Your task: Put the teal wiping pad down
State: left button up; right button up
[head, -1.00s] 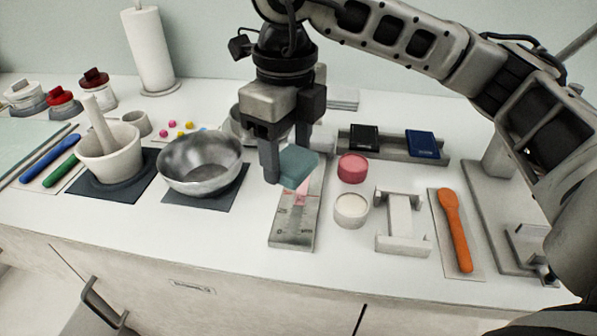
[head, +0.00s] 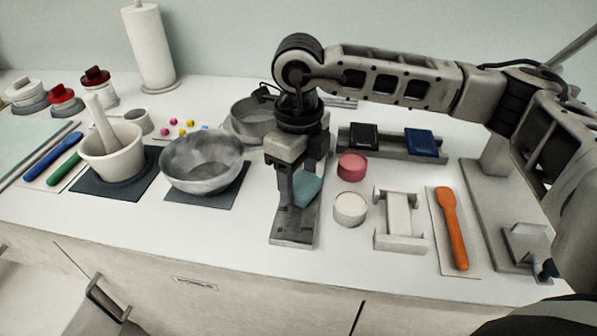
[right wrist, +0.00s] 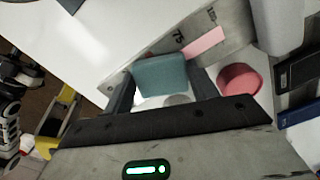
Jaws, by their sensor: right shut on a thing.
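The teal wiping pad (head: 307,188) is between the fingers of my right gripper (head: 296,197), which is shut on it. In the head view the pad is low over a flat grey metal plate (head: 292,230); I cannot tell whether it touches the plate. In the right wrist view the pad (right wrist: 160,75) is between the fingertips, beside a pink strip (right wrist: 206,42) on the plate marked with printing. The fingers hide part of the pad and plate in the head view. My left gripper is not in view.
A metal bowl (head: 201,163) stands left of the plate. A pink round container (head: 352,166) and a white jar (head: 350,209) stand close on its right, with a white stand (head: 400,221) and orange spatula (head: 452,228) beyond. Bare counter lies in front of the bowl.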

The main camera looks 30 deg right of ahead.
aim_at(298, 181)
jog(key=shift+f, duration=0.2)
jog(key=o, duration=0.9)
jog(key=shift+r, duration=0.1)
jog(key=shift+r, duration=0.25)
notch_tip(298, 181, up, 12)
jog(key=shift+f+b, duration=0.1)
jog(key=shift+b, duration=0.4)
